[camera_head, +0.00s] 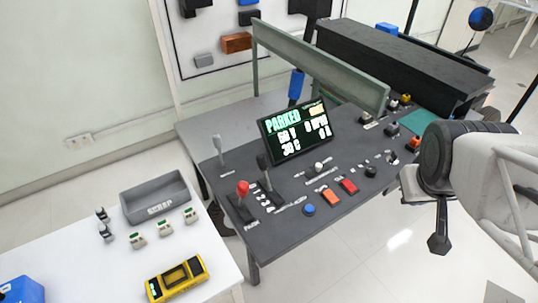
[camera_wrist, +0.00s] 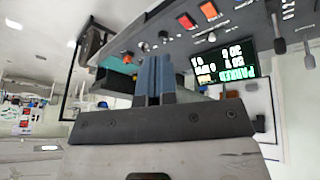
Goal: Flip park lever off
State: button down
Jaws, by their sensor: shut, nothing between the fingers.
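The park lever (camera_head: 243,190) has a red knob on a dark stalk. It stands on the left front of the dark console (camera_head: 290,225) in the head view, beside a label that seems to read PARK. The display (camera_head: 293,131) reads PARKED; it also shows upside down in the wrist view (camera_wrist: 226,66). My gripper (camera_head: 438,245) is shut and empty, pointing down to the right of the console, well apart from the lever. In the wrist view its fingers (camera_wrist: 154,78) are together. I cannot make out the red-knobbed lever there.
A black-knobbed lever (camera_head: 264,163) and a grey lever (camera_head: 218,146) stand close to the park lever. Blue (camera_head: 310,209), orange (camera_head: 330,197) and red (camera_head: 349,187) buttons lie to its right. A grey rail (camera_head: 320,75) rises behind. A white table (camera_head: 215,265) stands at the front left.

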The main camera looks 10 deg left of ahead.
aim_at(247, 192)
jog(key=w+a+f+n+t+y, duration=0.7)
jog(key=w+a+f+n, duration=0.4)
jog(key=n, duration=0.4)
jog(key=s+a+f+n+g+y, duration=0.2)
jog(key=s+a+f+n+y, duration=0.8)
jog(key=s+n+y, duration=0.2)
jog(key=shift+n, duration=1.2)
jog(key=shift+w+a+r, duration=0.1)
jog(key=shift+a, duration=0.15)
jog(key=shift+x, duration=6.85)
jog(key=shift+r, duration=0.15)
